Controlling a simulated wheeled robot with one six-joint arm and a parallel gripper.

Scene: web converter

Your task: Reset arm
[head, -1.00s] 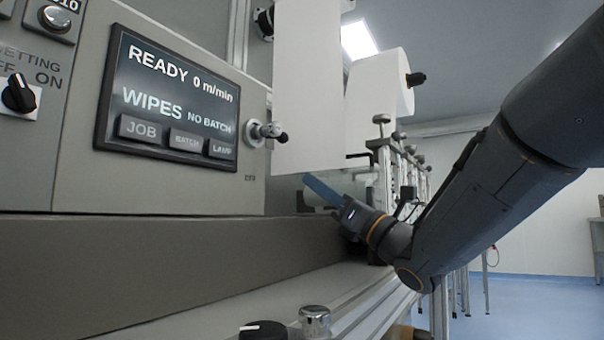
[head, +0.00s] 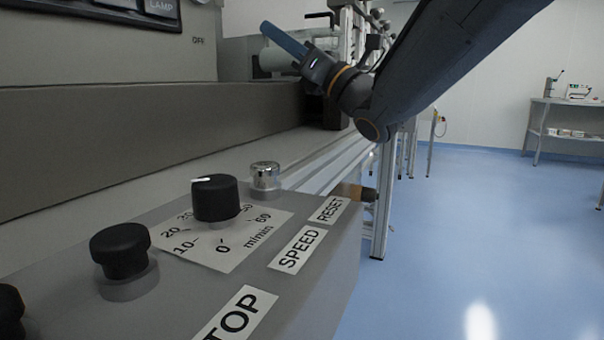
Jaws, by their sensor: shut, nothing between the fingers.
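My gripper (head: 283,40) shows at the top middle of the head view, at the end of my arm, which reaches in from the upper right. Its blue fingers are together and point up and to the left, with nothing between them. It is in front of the web machine, above the ledge and beyond the control panel. It appears clear of the panel's knobs.
A sloping control panel (head: 310,262) carries a black speed knob (head: 215,198), a black button (head: 120,250) and a silver button (head: 265,175). A metal frame (head: 385,195) stands beyond. Blue floor (head: 470,230) is open at right; a shelf (head: 560,102) stands far back.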

